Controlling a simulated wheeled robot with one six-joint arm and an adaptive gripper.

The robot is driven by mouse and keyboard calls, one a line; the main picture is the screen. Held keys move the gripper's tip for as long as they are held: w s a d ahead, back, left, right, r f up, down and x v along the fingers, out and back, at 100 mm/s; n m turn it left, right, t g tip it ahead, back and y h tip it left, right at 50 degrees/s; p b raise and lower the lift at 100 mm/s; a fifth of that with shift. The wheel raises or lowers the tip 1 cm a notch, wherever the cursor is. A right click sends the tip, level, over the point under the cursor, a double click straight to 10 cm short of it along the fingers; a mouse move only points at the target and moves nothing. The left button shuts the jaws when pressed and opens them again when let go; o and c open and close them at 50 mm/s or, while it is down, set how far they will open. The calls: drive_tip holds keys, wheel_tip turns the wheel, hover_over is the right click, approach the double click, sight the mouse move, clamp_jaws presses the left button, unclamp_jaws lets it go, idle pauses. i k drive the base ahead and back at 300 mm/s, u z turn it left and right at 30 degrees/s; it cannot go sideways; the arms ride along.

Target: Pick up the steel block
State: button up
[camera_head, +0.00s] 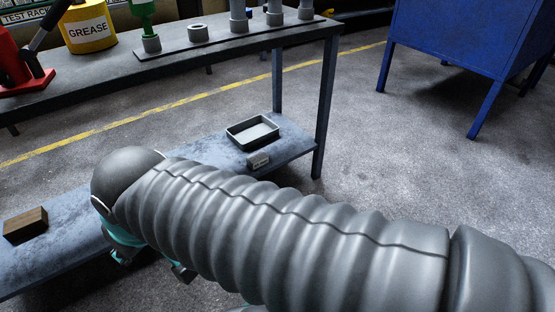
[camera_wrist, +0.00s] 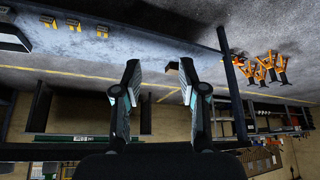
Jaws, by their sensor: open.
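I cannot make out a steel block for certain in either view. A brown, wood-like block (camera_head: 25,225) lies on the low blue-grey shelf (camera_head: 75,205) at the left of the head view. In the head view my arm crosses the shelf and hides part of it, and my gripper shows only in part below the arm's far end. In the wrist view my gripper (camera_wrist: 160,64) is open, with its two fingers apart and nothing between them.
A shallow dark tray (camera_head: 235,138) sits on the shelf's right part, with a small labelled plate (camera_head: 258,162) in front. A grease can (camera_head: 90,30) and a red tool (camera_head: 25,82) stand on the bench (camera_head: 110,85). A blue cabinet (camera_head: 450,40) stands right. Orange stands (camera_wrist: 262,70) show in the wrist view.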

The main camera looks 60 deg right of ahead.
sight(258, 161)
drive_tip(key=z, duration=0.5)
drive_tip(key=i, duration=0.55)
drive_tip(key=z, duration=1.5)
